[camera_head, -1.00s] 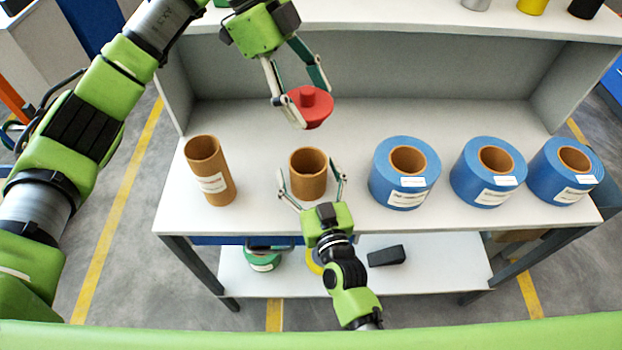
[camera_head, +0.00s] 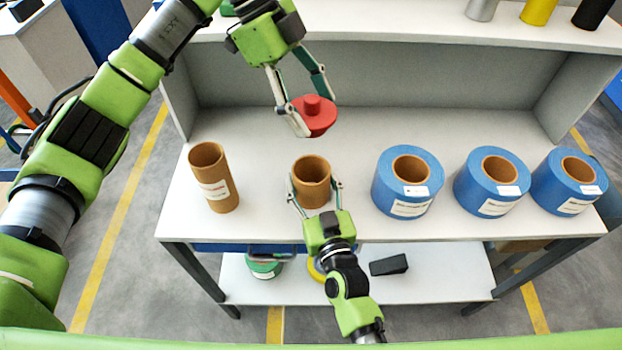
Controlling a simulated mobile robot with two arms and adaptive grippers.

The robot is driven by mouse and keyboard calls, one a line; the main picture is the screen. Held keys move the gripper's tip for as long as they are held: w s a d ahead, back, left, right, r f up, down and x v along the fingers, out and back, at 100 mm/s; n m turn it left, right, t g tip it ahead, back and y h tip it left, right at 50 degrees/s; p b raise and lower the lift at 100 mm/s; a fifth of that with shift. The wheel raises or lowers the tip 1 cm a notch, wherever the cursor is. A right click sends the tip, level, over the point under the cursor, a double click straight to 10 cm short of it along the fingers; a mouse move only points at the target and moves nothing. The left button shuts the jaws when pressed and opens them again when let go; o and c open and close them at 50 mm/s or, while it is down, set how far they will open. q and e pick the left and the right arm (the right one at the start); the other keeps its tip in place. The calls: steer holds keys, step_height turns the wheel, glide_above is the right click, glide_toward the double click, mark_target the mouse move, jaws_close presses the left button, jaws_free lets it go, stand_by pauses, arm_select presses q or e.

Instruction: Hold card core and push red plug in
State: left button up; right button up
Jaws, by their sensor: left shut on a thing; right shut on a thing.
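The red plug (camera_head: 314,117) has a wide flange and a small knob on top. My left gripper (camera_head: 314,114) is shut on it and holds it in the air, above and a little behind the card core. The card core (camera_head: 311,170) is a short brown tube standing upright on the table, its open top showing. My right gripper (camera_head: 315,195) reaches in from the front, shut on the core with one finger at each side. The core's lower front is partly hidden by this gripper.
A taller brown tube (camera_head: 213,178) with a label stands to the left. Blue coils (camera_head: 407,205) stand in a row to the right on the white table (camera_head: 260,215). A lower shelf (camera_head: 440,270) holds a black block (camera_head: 389,264) and a green roll (camera_head: 264,268).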

mark_target(311, 162)
stand_by(0.5)
arm_select(q)
step_height(311, 162, down, 5)
steer(key=shift+f, duration=0.1)
stand_by(0.4)
steer(key=shift+f, duration=2.9)
steer(key=shift+f, duration=2.2)
steer(key=o, duration=1.2)
steer(key=v, duration=1.2)
steer(key=shift+a, duration=0.1)
